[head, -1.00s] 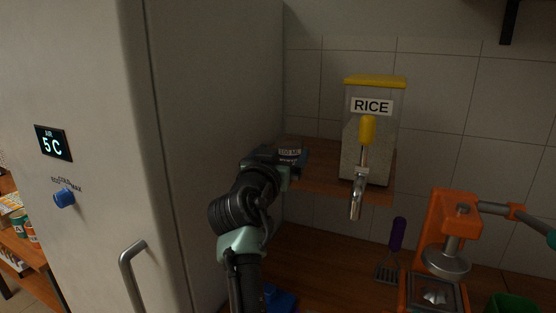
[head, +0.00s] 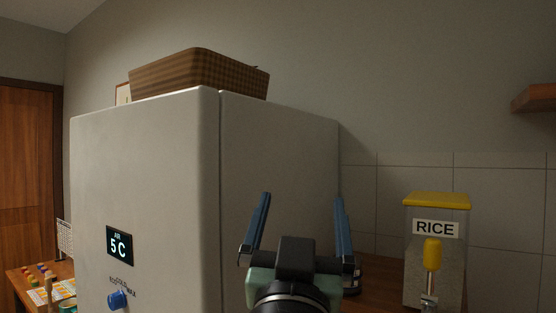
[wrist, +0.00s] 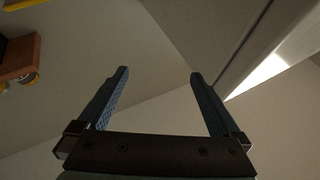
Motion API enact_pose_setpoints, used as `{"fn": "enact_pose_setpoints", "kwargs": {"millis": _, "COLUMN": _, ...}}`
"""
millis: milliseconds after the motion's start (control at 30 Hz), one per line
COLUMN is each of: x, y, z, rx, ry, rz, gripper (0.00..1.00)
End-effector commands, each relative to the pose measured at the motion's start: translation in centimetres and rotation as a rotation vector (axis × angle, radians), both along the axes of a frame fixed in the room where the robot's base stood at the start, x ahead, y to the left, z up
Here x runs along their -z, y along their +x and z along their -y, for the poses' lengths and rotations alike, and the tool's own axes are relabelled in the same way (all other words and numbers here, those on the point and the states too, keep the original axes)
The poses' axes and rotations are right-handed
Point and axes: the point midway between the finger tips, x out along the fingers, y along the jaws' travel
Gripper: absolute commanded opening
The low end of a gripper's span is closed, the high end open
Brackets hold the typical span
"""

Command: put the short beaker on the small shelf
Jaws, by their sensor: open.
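My gripper (head: 300,218) is raised in front of the fridge's right side, fingers pointing up and spread wide. In the wrist view my gripper (wrist: 158,85) is open with nothing between its blue fingers.
The tall fridge (head: 150,180) fills the left, with a wicker basket (head: 200,74) on top. Another wooden shelf (head: 537,98) juts in at upper right. The wall between is clear.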

Motion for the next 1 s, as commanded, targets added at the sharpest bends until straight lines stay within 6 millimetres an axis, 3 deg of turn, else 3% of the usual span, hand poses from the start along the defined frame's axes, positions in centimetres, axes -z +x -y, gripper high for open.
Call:
{"fn": "enact_pose_setpoints", "kwargs": {"millis": 33, "x": -1.6, "y": -3.0, "z": -0.7, "rx": -0.026, "ry": -0.014, "rz": 0.068, "gripper": 1.00}}
{"fn": "enact_pose_setpoints", "kwargs": {"millis": 100, "x": -3.5, "y": -6.7, "z": -1.5, "rx": -0.056, "ry": -0.036, "rz": 0.152, "gripper": 1.00}}
{"fn": "enact_pose_setpoints", "kwargs": {"millis": 200, "x": -5.3, "y": -11.0, "z": -2.3, "rx": -0.083, "ry": -0.062, "rz": 0.244, "gripper": 1.00}}
{"fn": "enact_pose_setpoints", "kwargs": {"millis": 333, "x": -6.4, "y": -14.1, "z": -2.8, "rx": -0.100, "ry": -0.080, "rz": 0.312, "gripper": 1.00}}
{"fn": "enact_pose_setpoints", "kwargs": {"millis": 700, "x": -6.8, "y": -14.8, "z": -2.9, "rx": -0.103, "ry": -0.085, "rz": 0.327, "gripper": 1.00}}
{"fn": "enact_pose_setpoints", "kwargs": {"millis": 1000, "x": -10.8, "y": -14.8, "z": -2.9, "rx": -0.103, "ry": -0.084, "rz": 0.326, "gripper": 1.00}}
